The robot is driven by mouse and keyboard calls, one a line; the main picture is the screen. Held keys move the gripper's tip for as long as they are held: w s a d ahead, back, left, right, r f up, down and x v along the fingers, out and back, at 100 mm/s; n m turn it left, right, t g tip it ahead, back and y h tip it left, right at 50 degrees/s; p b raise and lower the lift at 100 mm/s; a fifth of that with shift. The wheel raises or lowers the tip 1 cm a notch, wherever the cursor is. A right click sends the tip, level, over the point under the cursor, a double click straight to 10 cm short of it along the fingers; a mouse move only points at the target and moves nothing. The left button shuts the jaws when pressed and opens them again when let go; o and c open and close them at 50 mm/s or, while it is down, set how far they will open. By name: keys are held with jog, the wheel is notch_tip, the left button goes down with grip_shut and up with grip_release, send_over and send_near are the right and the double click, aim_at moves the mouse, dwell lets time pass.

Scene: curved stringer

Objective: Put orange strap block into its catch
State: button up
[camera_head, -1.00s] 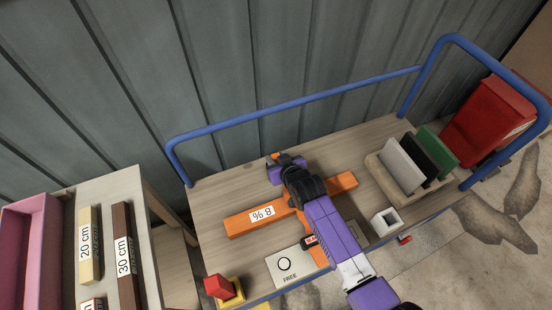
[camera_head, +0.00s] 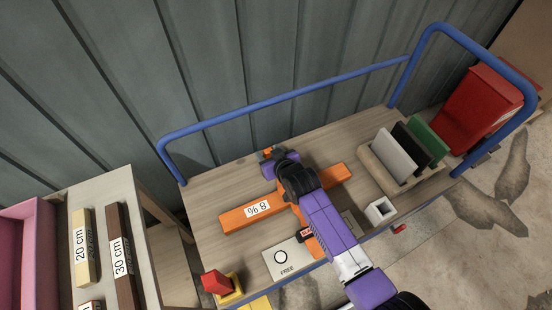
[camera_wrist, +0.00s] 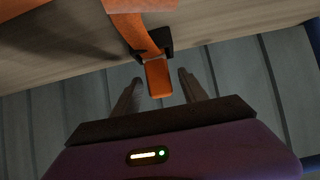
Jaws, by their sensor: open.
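The orange strap block (camera_wrist: 158,80) hangs at the end of an orange strap in the wrist view. It lies between the two fingers of my open gripper (camera_wrist: 160,88), with gaps on both sides. A dark forked bracket (camera_wrist: 166,40), which looks like the catch, stands around the strap just above the block. I cannot tell whether the block is seated in it. In the head view my gripper (camera_head: 275,157) is at the back of the trolley top, beyond the orange beam; a bit of orange shows there. My arm hides part of the beam and strap.
The orange beam (camera_head: 240,216) lies across the wooden trolley top (camera_head: 215,190). A blue rail (camera_head: 290,96) runs along the back. A rack of panels (camera_head: 385,175), a white square cup (camera_head: 380,210), a FREE card (camera_head: 283,261) and a red block (camera_head: 216,282) stand around.

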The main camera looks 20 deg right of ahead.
jog(key=p+v, duration=0.1)
jog(key=v, duration=1)
jog(key=shift+s, duration=0.2)
jog(key=shift+r, duration=0.1)
jog(key=s+a+r+t, duration=0.1)
jog(key=s+r+t, duration=0.15)
jog(key=s, duration=1.65)
jog(key=s+d+r+t, duration=0.1)
jog(key=s+r, duration=1.3)
jog(key=r, duration=0.2)
jog(key=shift+s, duration=0.4)
